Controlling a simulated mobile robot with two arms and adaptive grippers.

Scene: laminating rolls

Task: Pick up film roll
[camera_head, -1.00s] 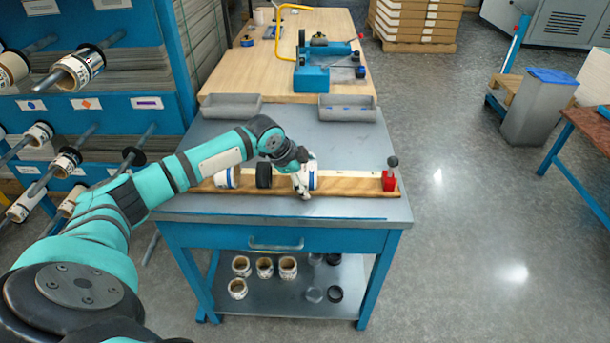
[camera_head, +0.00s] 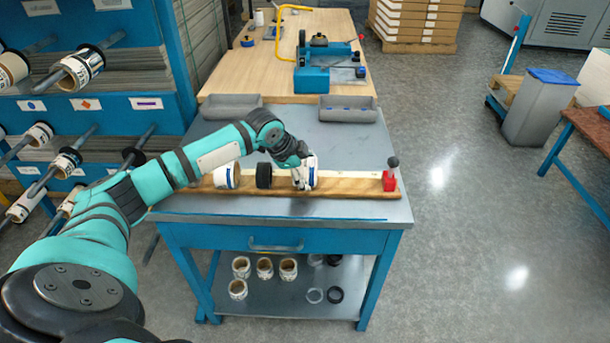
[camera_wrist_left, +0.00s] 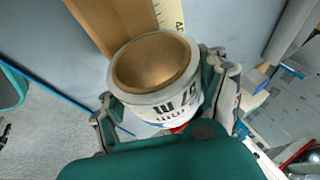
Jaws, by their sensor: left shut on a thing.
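A white film roll (camera_head: 311,172) with dark print stands over the right half of the wooden board (camera_head: 345,188) on the blue table. My left gripper (camera_head: 303,176) is shut on this roll. In the left wrist view the film roll (camera_wrist_left: 158,75) sits between the two fingers of my left gripper (camera_wrist_left: 170,95), with its brown core facing the camera. Whether it touches the board is unclear. Another white roll (camera_head: 227,176) and a black ring-shaped piece (camera_head: 264,175) are on the board to the left. My right gripper is not in view.
A red block with a black knob (camera_head: 390,176) is at the board's right end. Two grey trays (camera_head: 347,108) stand at the table's back. Several rolls (camera_head: 264,267) lie on the lower shelf (camera_head: 270,299). A blue rack (camera_head: 110,112) with rods stands on the left.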

